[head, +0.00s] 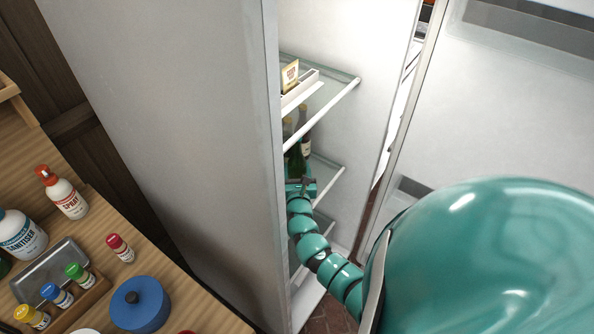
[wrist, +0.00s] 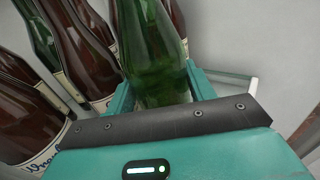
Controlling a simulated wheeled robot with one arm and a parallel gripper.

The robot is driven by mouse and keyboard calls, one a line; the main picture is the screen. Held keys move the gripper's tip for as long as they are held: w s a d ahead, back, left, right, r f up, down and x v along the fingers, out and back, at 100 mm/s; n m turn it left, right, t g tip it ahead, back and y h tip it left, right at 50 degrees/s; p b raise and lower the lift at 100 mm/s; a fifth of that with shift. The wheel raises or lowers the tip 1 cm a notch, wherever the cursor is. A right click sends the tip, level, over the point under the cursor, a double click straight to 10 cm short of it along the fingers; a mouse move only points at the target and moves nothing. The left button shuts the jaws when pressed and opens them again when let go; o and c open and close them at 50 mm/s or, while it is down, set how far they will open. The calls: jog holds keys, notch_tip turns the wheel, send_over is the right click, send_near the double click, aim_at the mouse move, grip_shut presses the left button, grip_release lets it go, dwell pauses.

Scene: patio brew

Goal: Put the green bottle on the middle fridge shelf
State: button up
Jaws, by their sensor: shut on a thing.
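The green bottle (wrist: 152,50) stands between the fingers of my gripper (wrist: 150,92) in the wrist view, and the gripper is shut on it. In the head view the green bottle (head: 295,163) shows partly behind the fridge's near side wall, with my gripper (head: 301,187) at its lower part. The gripper is inside the open fridge, below the upper glass shelf (head: 335,88) and around the height of the middle shelf (head: 328,172). Whether the bottle's base touches the shelf is hidden.
Several brown bottles (wrist: 80,45) stand close left of the held bottle, with another green bottle (wrist: 38,30) behind. A white tray with a small box (head: 290,76) sits on the upper shelf. The fridge side wall (head: 180,110) blocks the left. The open door (head: 490,120) is right.

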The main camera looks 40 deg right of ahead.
aim_at(297, 176)
jog(key=o, duration=1.1)
jog(key=shift+f, duration=0.1)
jog(key=shift+o, duration=0.6)
jog(key=shift+r, duration=0.2)
jog(key=v, duration=0.6)
jog(key=shift+s+a+f, duration=0.1)
jog(key=shift+s+a, duration=0.05)
jog(key=shift+s, duration=0.2)
jog(key=shift+s+a, duration=0.3)
